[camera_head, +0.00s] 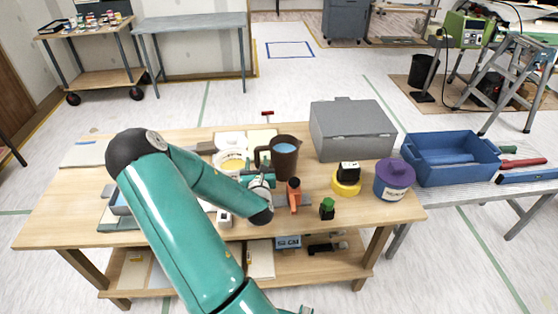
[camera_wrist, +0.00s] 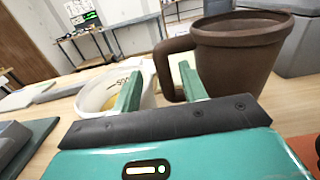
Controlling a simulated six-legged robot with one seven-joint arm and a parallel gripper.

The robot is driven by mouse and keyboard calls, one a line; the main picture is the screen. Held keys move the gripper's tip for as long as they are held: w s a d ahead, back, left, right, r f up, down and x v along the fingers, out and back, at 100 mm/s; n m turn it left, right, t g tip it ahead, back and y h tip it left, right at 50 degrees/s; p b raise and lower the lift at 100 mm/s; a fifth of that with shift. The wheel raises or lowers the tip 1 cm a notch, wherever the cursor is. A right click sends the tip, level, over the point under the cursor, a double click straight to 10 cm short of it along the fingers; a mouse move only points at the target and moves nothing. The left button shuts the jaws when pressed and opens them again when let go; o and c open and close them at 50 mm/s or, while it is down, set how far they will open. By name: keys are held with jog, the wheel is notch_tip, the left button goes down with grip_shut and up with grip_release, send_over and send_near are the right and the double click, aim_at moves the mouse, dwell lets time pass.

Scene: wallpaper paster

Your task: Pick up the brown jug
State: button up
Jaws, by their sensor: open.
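The brown jug (camera_head: 286,159) stands upright on the wooden table, with something light blue showing inside its rim in the head view. Its handle points left. In the wrist view the jug (camera_wrist: 240,55) fills the upper right, and its handle (camera_wrist: 170,68) lies beyond and between my fingers. My gripper (camera_wrist: 160,90) is open, with its two green fingers apart and nothing held. In the head view my gripper is partly hidden behind my arm, just in front of the jug. I cannot tell whether a finger touches the handle.
A white tub (camera_wrist: 98,92) stands left of the handle, close to my left finger. An orange-red tool (camera_head: 294,194) stands right of my gripper. A grey box (camera_head: 351,131) is behind right of the jug. A yellow tape roll (camera_head: 345,187) and a purple-lidded tub (camera_head: 394,181) are farther right.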

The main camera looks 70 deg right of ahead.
aim_at(257, 155)
jog(key=x, duration=0.5)
jog(key=shift+d, duration=0.15)
grip_shut()
